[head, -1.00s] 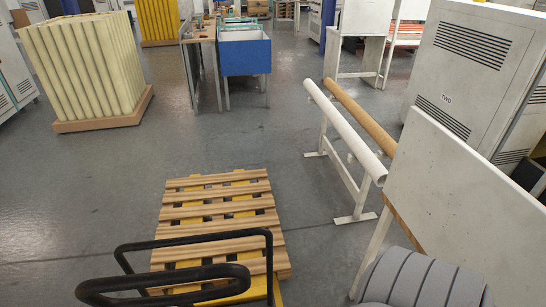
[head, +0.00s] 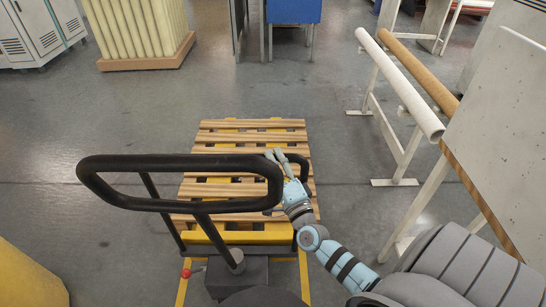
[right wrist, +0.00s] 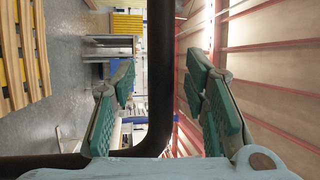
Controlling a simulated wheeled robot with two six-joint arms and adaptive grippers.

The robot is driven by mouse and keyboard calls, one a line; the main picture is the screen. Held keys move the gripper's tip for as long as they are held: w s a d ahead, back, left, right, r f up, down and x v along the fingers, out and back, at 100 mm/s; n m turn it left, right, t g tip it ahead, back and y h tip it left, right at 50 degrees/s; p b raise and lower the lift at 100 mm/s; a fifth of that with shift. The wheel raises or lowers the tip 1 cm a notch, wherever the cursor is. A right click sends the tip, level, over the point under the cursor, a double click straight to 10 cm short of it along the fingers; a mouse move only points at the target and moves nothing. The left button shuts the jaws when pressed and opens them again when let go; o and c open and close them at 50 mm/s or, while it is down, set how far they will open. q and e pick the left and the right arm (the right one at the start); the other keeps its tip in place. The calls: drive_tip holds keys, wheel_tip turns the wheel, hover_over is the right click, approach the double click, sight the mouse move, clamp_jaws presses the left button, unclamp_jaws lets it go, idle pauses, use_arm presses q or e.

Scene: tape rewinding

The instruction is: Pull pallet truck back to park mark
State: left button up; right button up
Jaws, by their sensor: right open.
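The pallet truck carries a slatted wooden pallet (head: 248,137) and stands ahead of me in the head view. Its black handle loop (head: 170,162) reaches toward me, above a dark housing (head: 236,272). My right gripper (head: 278,160) is at the right end of the handle loop. In the right wrist view my right gripper (right wrist: 160,78) is open, with a bent black bar (right wrist: 160,45) passing between its green-padded fingers. I cannot tell whether the fingers touch it. Yellow lines (head: 304,277) show on the floor by the truck's near end. My left gripper is not in view.
A rack with a white tube (head: 402,85) and a tan tube stands to the right. A white panel (head: 500,140) and a grey ribbed object (head: 455,265) are at near right. A yellow object (head: 28,278) is at near left. Floor left of the truck is clear.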

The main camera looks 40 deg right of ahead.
drive_tip(key=shift+x, duration=1.1)
clamp_jaws()
